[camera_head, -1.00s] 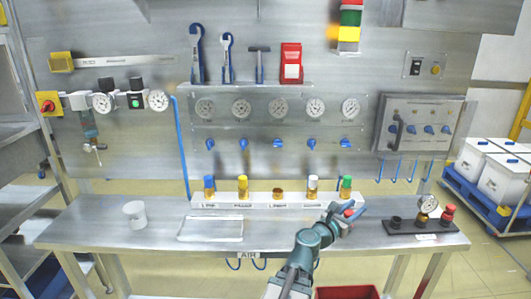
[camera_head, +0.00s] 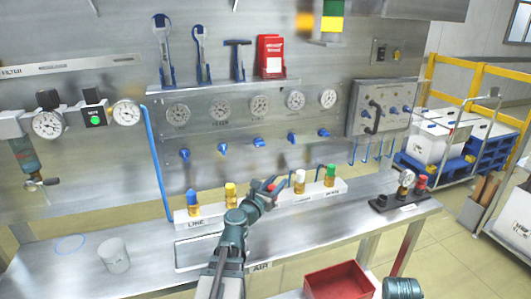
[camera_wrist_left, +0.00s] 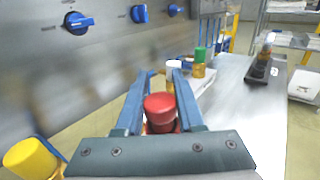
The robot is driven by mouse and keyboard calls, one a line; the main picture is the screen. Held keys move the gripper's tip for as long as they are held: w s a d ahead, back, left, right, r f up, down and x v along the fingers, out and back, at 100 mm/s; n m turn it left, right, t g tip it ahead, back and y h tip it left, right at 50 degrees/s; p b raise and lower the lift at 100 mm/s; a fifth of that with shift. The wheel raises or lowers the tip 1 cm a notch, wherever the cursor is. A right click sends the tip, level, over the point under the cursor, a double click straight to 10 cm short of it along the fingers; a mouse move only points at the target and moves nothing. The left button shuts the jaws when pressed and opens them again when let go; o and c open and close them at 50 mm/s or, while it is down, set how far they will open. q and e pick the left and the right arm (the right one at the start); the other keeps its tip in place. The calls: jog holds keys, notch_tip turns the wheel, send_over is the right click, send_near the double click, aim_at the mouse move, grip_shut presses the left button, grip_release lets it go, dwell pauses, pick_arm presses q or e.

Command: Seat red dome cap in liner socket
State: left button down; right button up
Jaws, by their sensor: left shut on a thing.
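The red dome cap (camera_wrist_left: 160,107) sits between the two blue fingers of my left gripper (camera_wrist_left: 160,92) in the left wrist view. In the head view my left gripper (camera_head: 269,189) is shut on the cap, a bit of red (camera_head: 271,187) showing at its tips. It is over the middle of the white socket strip (camera_head: 210,214). The middle brass socket is hidden behind my gripper, so I cannot tell whether the cap touches it. My right gripper is not in view.
Blue (camera_head: 192,196), yellow (camera_head: 230,189), white (camera_head: 300,176) and green (camera_head: 330,170) capped fittings flank the middle position closely. A white cup (camera_head: 114,255) stands on the bench at left. A red bin (camera_head: 340,280) is in front. A gauge block (camera_head: 400,203) is at right.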

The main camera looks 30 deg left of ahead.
pick_arm(q)
jog(key=w+a+r+p, duration=0.4)
jog(key=w+a+r, duration=0.1)
jog(key=w+a, duration=0.15)
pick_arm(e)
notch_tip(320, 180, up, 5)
pick_arm(q)
jog(key=shift+y, duration=0.3)
jog(key=f+b, duration=0.7)
jog(key=shift+w+d, duration=0.2)
jog(key=shift+d, duration=0.05)
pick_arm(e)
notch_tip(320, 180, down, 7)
pick_arm(q)
jog(key=shift+f+b, duration=0.95)
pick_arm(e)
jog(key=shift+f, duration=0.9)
pick_arm(q)
jog(key=shift+c, duration=2.2)
grip_release()
jog(key=shift+s, duration=0.15)
